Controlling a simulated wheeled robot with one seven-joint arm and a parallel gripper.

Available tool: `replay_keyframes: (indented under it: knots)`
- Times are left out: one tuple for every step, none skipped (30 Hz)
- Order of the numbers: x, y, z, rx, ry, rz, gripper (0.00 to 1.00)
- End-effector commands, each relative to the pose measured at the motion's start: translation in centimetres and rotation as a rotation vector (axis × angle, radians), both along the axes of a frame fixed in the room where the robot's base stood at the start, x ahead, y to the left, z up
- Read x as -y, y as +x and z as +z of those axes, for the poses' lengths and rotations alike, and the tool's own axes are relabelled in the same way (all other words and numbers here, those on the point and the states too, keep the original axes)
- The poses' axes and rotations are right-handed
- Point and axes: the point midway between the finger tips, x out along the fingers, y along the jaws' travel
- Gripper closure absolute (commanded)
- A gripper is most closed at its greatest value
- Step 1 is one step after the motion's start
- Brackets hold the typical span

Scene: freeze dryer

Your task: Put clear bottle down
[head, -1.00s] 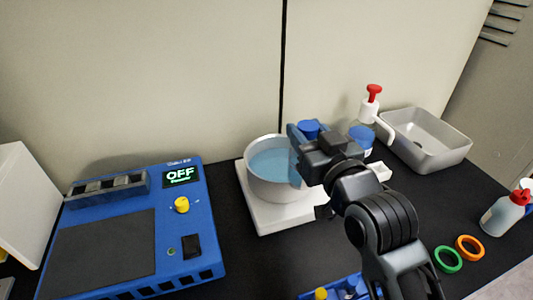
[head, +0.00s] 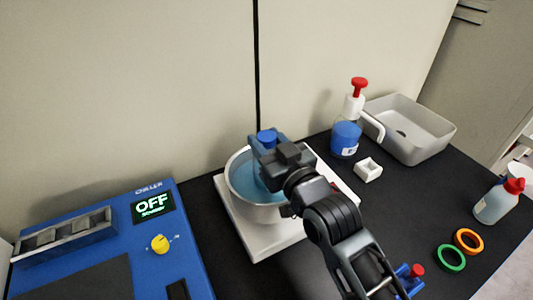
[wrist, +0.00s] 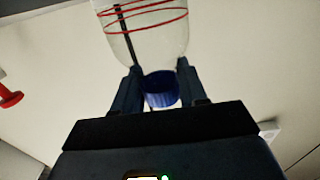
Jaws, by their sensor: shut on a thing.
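My gripper (head: 268,152) is shut on the clear bottle near its blue cap (head: 266,136). In the wrist view the gripper's fingers (wrist: 158,88) close on both sides of the neck. The transparent body of the clear bottle (wrist: 143,30) carries red rings, and its blue cap also shows there (wrist: 161,90). In the head view the gripper is over the back right part of a metal pot (head: 245,205) of blue liquid. The bottle's body is mostly hidden by the gripper there. I cannot tell whether it touches the pot's bottom.
The pot stands on a white plate (head: 262,246). A blue device (head: 182,215) reading OFF is at left. A blue pump bottle (head: 345,138), a white block (head: 368,169) and a grey basin (head: 415,145) are at right. A green ring (head: 450,258) and an orange ring (head: 468,241) lie nearer.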

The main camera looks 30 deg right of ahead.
Motion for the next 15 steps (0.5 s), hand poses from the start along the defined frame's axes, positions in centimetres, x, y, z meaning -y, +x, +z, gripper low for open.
replay_keyframes:
  knots:
    - [0.0,0.0,-0.8,-0.003,0.000,0.000,1.00]
    - [0.0,0.0,-1.2,-0.004,0.000,0.000,1.00]
    - [0.0,0.0,-1.8,-0.003,0.000,0.000,1.00]
    - [0.0,0.0,-2.2,-0.003,0.000,0.000,1.00]
    - [0.0,0.0,-2.5,-0.003,0.000,0.000,1.00]
    - [0.0,0.0,-2.8,-0.001,0.000,0.000,1.00]
    - [0.0,0.0,-3.0,-0.001,0.000,0.000,1.00]
    - [0.0,0.0,-3.2,-0.001,0.000,0.000,1.00]
    - [0.0,0.0,-3.2,0.000,0.000,0.000,1.00]
    - [0.0,0.0,-3.3,0.000,0.000,0.000,1.00]
    - [0.0,0.0,-3.2,0.001,0.000,0.000,1.00]
    - [0.0,0.0,-3.2,0.001,0.000,0.000,1.00]
    - [0.0,0.0,-3.2,0.001,0.000,0.000,1.00]
    - [0.0,0.0,-3.2,0.000,0.000,0.000,1.00]
    - [0.0,0.0,-3.2,0.000,0.000,0.000,1.00]
